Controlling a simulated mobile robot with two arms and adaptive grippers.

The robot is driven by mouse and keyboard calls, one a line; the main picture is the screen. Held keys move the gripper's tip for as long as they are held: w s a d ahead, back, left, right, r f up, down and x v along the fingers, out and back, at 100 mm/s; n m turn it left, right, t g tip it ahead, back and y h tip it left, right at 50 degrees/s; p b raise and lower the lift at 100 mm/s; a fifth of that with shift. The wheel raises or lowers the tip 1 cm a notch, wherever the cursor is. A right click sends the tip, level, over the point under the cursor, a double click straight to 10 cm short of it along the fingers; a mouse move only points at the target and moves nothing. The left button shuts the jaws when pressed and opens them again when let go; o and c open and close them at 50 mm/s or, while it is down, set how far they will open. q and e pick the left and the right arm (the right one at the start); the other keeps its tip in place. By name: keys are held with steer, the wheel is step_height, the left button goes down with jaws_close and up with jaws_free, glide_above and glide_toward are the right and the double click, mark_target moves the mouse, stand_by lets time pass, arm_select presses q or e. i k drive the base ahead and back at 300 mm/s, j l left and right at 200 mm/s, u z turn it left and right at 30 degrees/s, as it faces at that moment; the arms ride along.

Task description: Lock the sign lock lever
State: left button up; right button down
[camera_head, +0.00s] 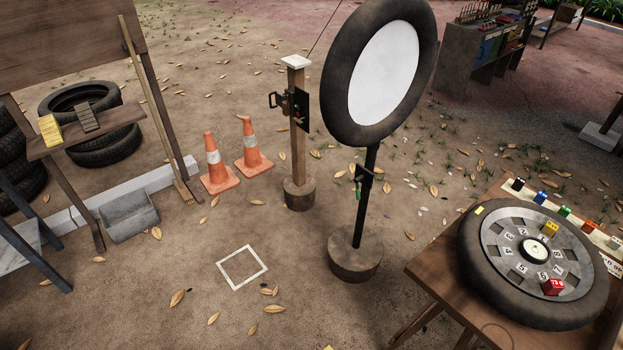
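A round sign (384,68) with a blank white face and a tyre rim stands on a black pole (366,210). The pole rises from a round base (355,255). A small dark lever-like fitting (365,178) with a green part sits on the pole below the tyre. It is too small to tell whether it is locked. Behind and left, a wooden post (298,150) with a white cap carries a black bracket and handle (284,101). Neither of my grippers shows in this view.
Two orange cones (218,170) stand left of the post. A white square outline (242,267) lies on open ground in front. A wooden table (430,268) with a numbered tyre dial (470,270) fills the lower right. A grey bin (130,217) and a broom (150,100) are at left.

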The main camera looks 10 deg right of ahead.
mark_target(360, 178)
steer(key=i+j+u, duration=0.1)
steer(key=i+j, duration=0.7)
steer(key=j, duration=0.1)
